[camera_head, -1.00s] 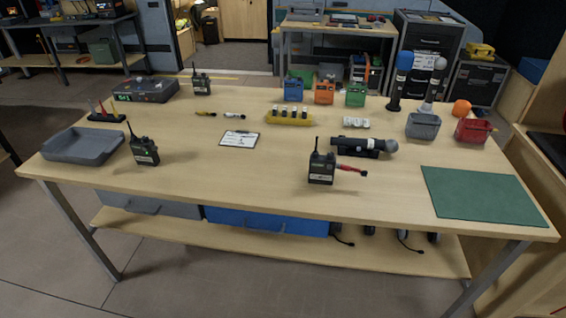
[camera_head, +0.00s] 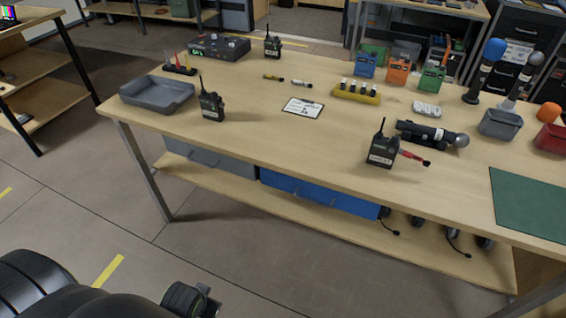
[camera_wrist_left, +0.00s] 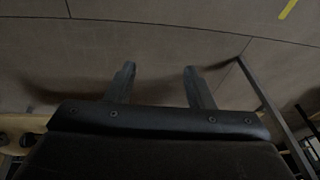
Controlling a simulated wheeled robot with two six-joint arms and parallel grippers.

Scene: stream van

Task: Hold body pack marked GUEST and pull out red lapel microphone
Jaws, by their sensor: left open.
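Several black body packs with antennas stand on the wooden table (camera_head: 250,115). One pack (camera_head: 383,151) near the front right edge has a white label I cannot read, and a red lapel microphone (camera_head: 411,156) sticks out at its right side. A second pack (camera_head: 211,105) stands beside the grey tray, and a third (camera_head: 272,46) stands at the back; their labels are too small to read. My left gripper (camera_wrist_left: 159,82) is open and empty above the floor in the left wrist view. In the head view part of my left arm shows at the lower left, off the table. My right gripper is not in view.
A black handheld microphone (camera_head: 432,134) lies just behind the red-microphone pack. A clipboard (camera_head: 302,107), a grey tray (camera_head: 157,94), a yellow battery holder (camera_head: 357,93) and a green mat (camera_head: 530,204) are on the table. The front middle of the tabletop is clear.

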